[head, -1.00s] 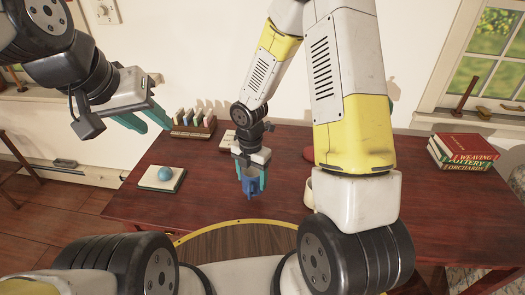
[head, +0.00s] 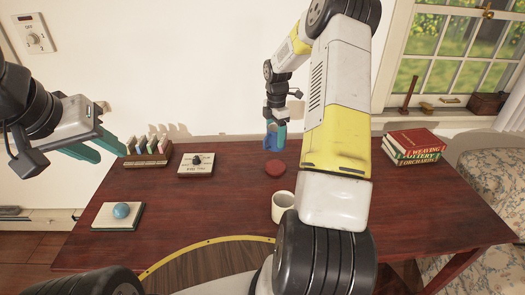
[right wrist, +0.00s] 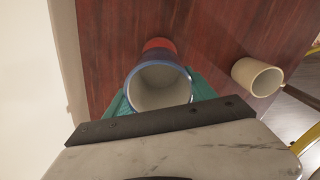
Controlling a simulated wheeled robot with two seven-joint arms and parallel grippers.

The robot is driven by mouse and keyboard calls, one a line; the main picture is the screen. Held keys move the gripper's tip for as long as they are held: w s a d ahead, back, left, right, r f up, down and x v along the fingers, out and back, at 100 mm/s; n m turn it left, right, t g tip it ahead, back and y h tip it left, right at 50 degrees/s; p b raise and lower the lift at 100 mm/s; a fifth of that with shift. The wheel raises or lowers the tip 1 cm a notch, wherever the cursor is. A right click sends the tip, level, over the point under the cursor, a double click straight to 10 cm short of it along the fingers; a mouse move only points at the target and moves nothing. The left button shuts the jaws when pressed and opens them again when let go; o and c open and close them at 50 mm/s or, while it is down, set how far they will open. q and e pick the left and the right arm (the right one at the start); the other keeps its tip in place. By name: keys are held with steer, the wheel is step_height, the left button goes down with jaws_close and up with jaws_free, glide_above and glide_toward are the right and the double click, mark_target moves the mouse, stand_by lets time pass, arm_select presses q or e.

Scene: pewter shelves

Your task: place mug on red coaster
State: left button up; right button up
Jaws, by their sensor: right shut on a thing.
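A blue mug (head: 270,143) with a pale inside is held upright in my right gripper (head: 276,132), above the back of the table. In the right wrist view I look down into the mug (right wrist: 160,88), between the teal fingers. The red coaster (head: 275,167) lies flat on the table, just below the mug in the head view and apart from it. In the right wrist view the coaster (right wrist: 158,44) shows partly, the mug's rim hiding the rest. My left gripper (head: 98,147) is open and empty at the left, over the table's left side.
A cream cup (head: 283,206) stands on the table (head: 215,210) in front of the coaster. Books (head: 415,146) are stacked at right.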

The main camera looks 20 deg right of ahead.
step_height(320, 180, down, 10)
steer(key=shift+r, duration=0.25)
steer(key=shift+f, duration=0.1)
steer(key=o, duration=1.7)
